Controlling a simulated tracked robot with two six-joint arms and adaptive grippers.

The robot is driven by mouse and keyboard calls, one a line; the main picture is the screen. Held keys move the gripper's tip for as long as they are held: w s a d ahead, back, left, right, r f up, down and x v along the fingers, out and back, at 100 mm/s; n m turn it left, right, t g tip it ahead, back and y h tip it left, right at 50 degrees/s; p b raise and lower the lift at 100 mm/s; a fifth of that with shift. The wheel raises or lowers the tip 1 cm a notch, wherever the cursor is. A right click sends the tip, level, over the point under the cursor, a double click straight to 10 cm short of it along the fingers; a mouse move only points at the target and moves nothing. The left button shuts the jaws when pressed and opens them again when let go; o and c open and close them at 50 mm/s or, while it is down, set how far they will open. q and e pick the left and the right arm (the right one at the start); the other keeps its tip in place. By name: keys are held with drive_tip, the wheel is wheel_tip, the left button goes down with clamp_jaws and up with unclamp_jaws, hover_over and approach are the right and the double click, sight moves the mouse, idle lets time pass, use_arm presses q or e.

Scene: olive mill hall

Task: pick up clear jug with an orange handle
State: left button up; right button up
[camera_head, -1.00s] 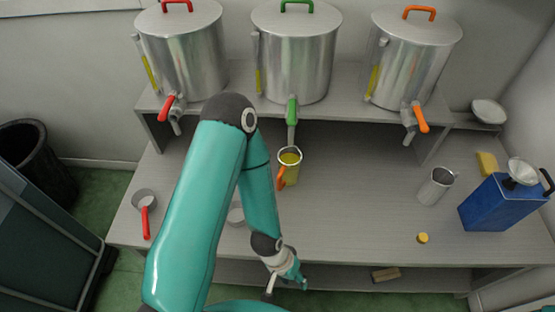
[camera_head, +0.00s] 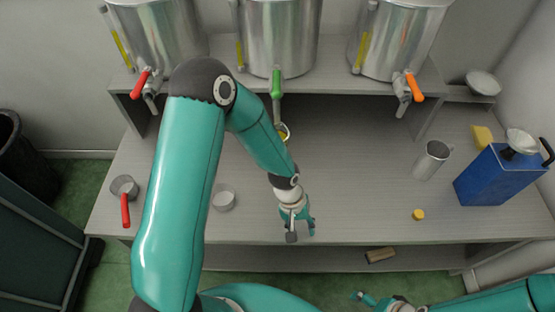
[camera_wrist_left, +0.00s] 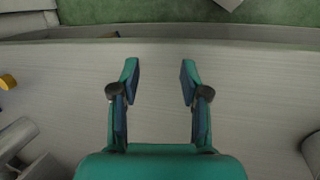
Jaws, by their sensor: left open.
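The clear jug with an orange handle (camera_head: 284,133) is under the green-handled tap of the middle tank. It holds something yellow. My left forearm hides most of it, including the handle. My left gripper (camera_head: 301,233) is open and empty over the front part of the bench, well in front of the jug. In the left wrist view its two fingers (camera_wrist_left: 160,75) are spread over bare bench top, and the jug is not recognisable there. My right gripper (camera_head: 374,301) is at the bottom edge, in front of the bench; its fingers are too small and cut off to judge.
Three steel tanks stand on the shelf behind. A red-handled cup (camera_head: 124,187) and a small round dish (camera_head: 223,198) are at left. A steel cup (camera_head: 431,160), yellow cap (camera_head: 418,214), yellow sponge (camera_head: 482,137) and blue canister (camera_head: 498,178) are at right.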

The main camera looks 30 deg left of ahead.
use_arm(q)
drive_tip(key=w+a+r+n+y+b, duration=0.1)
drive_tip(key=w, duration=0.1)
drive_tip(key=w+a+r+n+b, duration=0.1)
drive_tip(key=w, duration=0.1)
drive_tip(key=w+a+n+y+b, duration=0.1)
drive_tip(key=w+b, duration=0.1)
drive_tip(key=w, duration=0.1)
drive_tip(key=shift+a+r+y, duration=0.3)
drive_tip(key=shift+a+r, duration=0.1)
drive_tip(key=w+a+r+n+y+b, duration=0.2)
drive_tip(key=a+r+n+y+b, duration=0.1)
drive_tip(key=a+r+n, duration=0.3)
drive_tip(key=w+a+r+n+y+b, duration=0.2)
drive_tip(key=a+r+n+b, duration=0.1)
drive_tip(key=r, duration=0.5)
drive_tip(key=shift+t, duration=0.3)
drive_tip(key=shift+x, duration=8.2)
drive_tip(key=shift+w, duration=0.15)
use_arm(e)
wheel_tip(320, 180, down, 12)
drive_tip(key=shift+f, duration=0.2)
use_arm(q)
clamp_jaws()
